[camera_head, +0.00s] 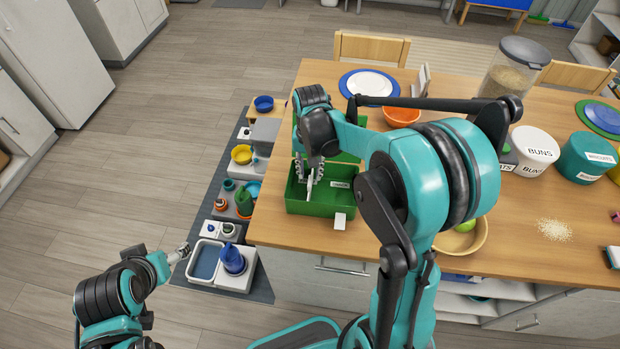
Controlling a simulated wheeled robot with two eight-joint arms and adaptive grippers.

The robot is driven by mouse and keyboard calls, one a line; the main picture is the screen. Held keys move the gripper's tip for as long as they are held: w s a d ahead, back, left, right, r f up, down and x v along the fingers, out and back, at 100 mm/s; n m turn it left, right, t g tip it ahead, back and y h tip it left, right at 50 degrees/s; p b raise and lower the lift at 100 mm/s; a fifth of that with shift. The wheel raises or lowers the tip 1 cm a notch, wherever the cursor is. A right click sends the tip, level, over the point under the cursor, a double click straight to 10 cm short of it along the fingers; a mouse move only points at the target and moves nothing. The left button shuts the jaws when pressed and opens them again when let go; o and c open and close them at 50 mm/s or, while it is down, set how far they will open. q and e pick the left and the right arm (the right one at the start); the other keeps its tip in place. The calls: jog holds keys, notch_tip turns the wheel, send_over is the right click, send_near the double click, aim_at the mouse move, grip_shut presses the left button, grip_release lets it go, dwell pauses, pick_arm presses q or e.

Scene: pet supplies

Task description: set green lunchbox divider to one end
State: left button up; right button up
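The green lunchbox (325,208) sits open on the wooden table near its left front edge, with a small white label inside at its right. A green panel, perhaps its raised lid (347,156), shows behind it, partly hidden by my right arm. My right gripper (309,190) points down into the left part of the lunchbox. A thin pale upright piece shows at its fingertips; I cannot tell whether it is the divider or a finger, or whether it is held. My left gripper (183,251) is low at the left, away from the table, too small to read.
A white tag (340,221) hangs at the lunchbox's front. An orange bowl (401,116) and a blue-rimmed plate (369,83) stand behind. A wooden bowl (476,240) and a BUNS canister (533,151) are to the right. Pet bowls and feeders stand on a low mat left of the table.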

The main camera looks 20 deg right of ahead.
aim_at(310, 180)
notch_tip(310, 180, down, 4)
jog(key=shift+f+b, duration=0.1)
jog(key=shift+b, duration=0.25)
grip_shut()
jog(key=shift+w+a, duration=0.45)
jog(key=shift+a, duration=0.25)
grip_release()
